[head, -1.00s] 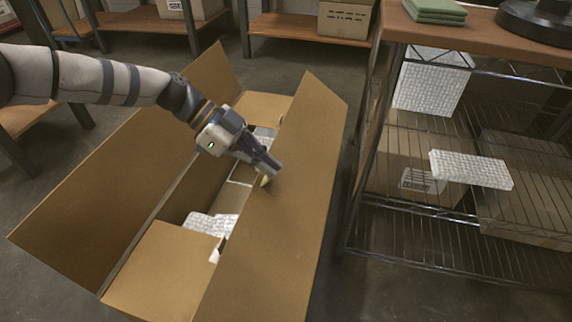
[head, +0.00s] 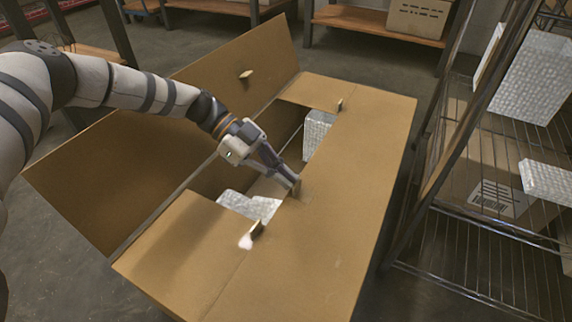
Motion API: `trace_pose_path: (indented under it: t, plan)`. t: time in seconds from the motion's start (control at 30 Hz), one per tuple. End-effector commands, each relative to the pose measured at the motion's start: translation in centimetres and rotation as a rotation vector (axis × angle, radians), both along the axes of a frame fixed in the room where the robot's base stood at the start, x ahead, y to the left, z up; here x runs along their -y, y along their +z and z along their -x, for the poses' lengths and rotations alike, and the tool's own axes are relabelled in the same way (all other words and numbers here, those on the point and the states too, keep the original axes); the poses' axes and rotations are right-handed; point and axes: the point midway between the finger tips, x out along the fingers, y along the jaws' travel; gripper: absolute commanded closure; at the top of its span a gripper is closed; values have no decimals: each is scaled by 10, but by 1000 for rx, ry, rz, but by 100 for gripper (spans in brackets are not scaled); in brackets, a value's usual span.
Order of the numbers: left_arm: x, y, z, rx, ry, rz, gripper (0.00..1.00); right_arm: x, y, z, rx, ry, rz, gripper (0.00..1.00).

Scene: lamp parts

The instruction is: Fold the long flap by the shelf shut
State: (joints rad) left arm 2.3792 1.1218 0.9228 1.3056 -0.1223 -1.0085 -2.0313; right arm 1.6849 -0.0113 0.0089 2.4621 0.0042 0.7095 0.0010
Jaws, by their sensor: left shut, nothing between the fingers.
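The cardboard box stands open on the floor in the head view. Its long flap by the shelf (head: 350,190) lies folded in, about level over the right part of the opening. My left gripper (head: 296,187) is shut and empty, its fingertips at the inner edge of this flap. The opposite long flap (head: 150,140) stands up and leans outward on the left. The near short flap (head: 185,240) and the far short flap (head: 312,91) are folded in. Bubble-wrapped packs (head: 318,130) show inside through the gap. My right gripper is not in view.
A wire shelf rack (head: 475,275) stands close on the right, with wrapped packs (head: 530,75) and a carton (head: 490,195). A low wooden shelf (head: 385,24) with a box is at the back. Floor is bare between box and rack.

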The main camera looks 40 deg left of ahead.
Motion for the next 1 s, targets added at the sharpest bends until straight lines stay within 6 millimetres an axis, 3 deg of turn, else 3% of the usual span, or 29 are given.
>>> trace_pose_path:
  t: [0.67, 0.77, 1.0]
  plan:
    - [0, -6, 0, 5, -1, 30, 100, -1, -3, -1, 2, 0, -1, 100]
    - [-1, 8, -1, 10, 0, 31, 100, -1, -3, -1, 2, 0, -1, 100]
    - [-1, 68, -1, 13, 2, 32, 100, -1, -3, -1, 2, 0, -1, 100]
